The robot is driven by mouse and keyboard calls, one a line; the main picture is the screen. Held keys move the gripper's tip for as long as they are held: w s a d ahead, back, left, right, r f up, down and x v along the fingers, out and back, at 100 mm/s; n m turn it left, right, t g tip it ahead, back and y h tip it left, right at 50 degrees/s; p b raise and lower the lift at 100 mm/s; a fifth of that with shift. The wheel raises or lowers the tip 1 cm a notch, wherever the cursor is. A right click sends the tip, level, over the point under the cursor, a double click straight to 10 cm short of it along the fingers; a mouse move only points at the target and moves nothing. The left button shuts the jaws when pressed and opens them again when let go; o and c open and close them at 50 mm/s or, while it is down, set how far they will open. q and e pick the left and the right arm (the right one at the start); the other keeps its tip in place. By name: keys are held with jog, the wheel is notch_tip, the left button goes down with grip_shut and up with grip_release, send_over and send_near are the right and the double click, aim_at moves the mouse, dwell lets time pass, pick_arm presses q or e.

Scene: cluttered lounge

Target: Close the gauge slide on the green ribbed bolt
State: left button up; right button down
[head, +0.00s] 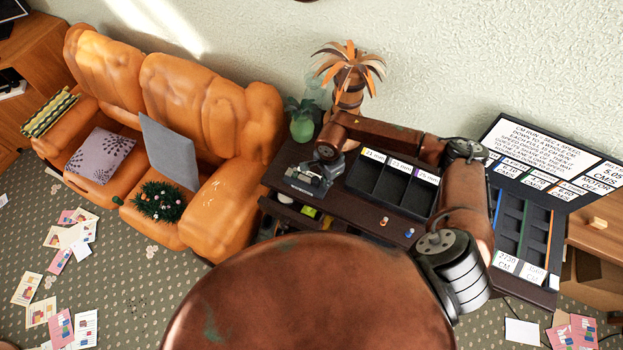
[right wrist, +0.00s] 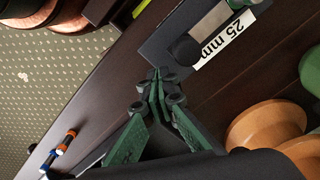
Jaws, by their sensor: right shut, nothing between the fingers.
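The gauge (head: 305,184) is a dark device on the dark table, left of the black tray. My right gripper (head: 327,156) is over the gauge's far side in the head view. In the right wrist view its green fingers (right wrist: 157,82) are together and empty, close beside the dark block; I cannot tell if they touch it. I cannot make out the green ribbed bolt. My left gripper is not in view.
A black tray (head: 372,209) with labelled compartments stands right of the gauge. A sign board (head: 557,160) is at the right.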

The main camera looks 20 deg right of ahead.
notch_tip(320, 180, up, 6)
jog(key=p, duration=0.2)
jog(key=shift+r+p, duration=0.2)
jog(key=shift+p, duration=0.15)
dwell(0.6)
